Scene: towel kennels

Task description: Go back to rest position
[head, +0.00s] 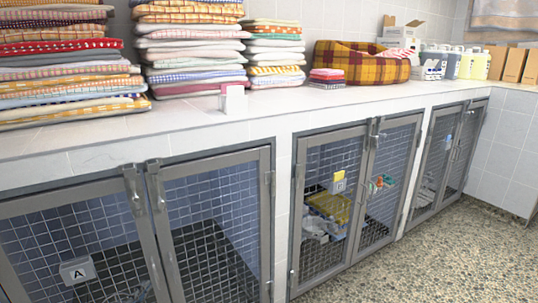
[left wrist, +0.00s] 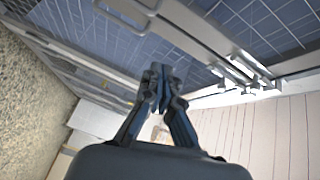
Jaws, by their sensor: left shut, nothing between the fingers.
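My left gripper (left wrist: 160,75) shows in the left wrist view, with its fingertips together and nothing between them. It is in front of the kennel doors, whose metal frames and latches (left wrist: 238,70) show beyond it at the upper right. I cannot tell its exact distance from the doors. Neither gripper shows in the head view, and my right gripper is in neither view. The kennel doors (head: 158,190) under the counter appear closed in the head view.
The white tiled counter (head: 185,118) holds towel stacks (head: 195,45), a plaid pet bed (head: 360,63) and several bottles (head: 465,63). A yellow item (head: 330,206) lies inside the middle kennel. The pebbled floor (head: 465,255) is clear at the right.

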